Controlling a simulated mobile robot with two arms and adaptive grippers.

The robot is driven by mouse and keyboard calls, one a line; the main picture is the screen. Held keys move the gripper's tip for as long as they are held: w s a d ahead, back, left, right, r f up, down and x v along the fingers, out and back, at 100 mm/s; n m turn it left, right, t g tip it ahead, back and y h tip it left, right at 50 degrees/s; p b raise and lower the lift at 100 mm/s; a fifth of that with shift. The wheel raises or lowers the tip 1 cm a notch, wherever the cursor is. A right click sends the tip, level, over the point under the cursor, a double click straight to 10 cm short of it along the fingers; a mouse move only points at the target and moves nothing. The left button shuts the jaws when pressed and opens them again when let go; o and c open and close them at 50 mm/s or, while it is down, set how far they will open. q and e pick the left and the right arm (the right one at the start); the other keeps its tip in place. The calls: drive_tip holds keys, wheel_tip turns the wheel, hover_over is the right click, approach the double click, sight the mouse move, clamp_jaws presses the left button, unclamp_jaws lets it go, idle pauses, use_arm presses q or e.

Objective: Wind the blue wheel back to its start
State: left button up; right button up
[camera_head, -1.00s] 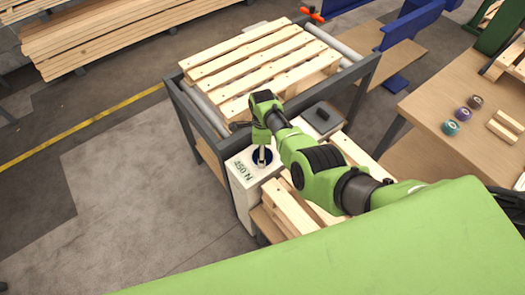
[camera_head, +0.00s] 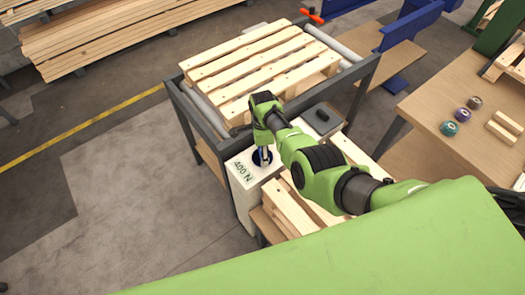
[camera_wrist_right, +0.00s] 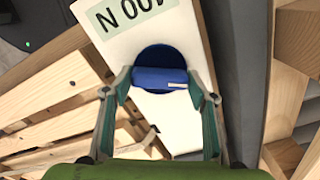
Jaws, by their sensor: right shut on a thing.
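The blue wheel (camera_head: 256,159) is set in the top of a white box (camera_head: 241,187) at the pallet table's near corner. In the right wrist view the wheel (camera_wrist_right: 157,54) is a dark blue disc with a raised blue grip bar and a pale mark on the bar's right part. My right gripper (camera_head: 265,155) points down onto the wheel. In the wrist view its fingers (camera_wrist_right: 160,86) stand at both ends of the bar, shut on it. My left gripper is not in view.
A wooden pallet (camera_head: 262,70) lies on the grey roller table (camera_head: 178,98) behind the box. A dark grey block (camera_head: 322,118) stands right of my wrist. A bench (camera_head: 425,100) at right holds several small coloured rolls and wood pieces. Floor at left is clear.

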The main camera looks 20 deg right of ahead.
drive_tip(key=n, duration=0.5)
drive_tip(key=shift+n, duration=0.3)
drive_tip(key=n, duration=0.5)
drive_tip(key=shift+p, duration=0.4)
drive_tip(key=n, duration=0.4)
drive_tip(key=shift+n, duration=0.4)
drive_tip(key=n, duration=1)
drive_tip(key=shift+f+n, duration=0.1)
drive_tip(key=shift+n, duration=0.3)
drive_tip(key=n, duration=0.4)
drive_tip(key=shift+n, duration=0.3)
drive_tip(key=n, duration=1)
drive_tip(key=shift+b, duration=0.35)
drive_tip(key=shift+n, duration=0.4)
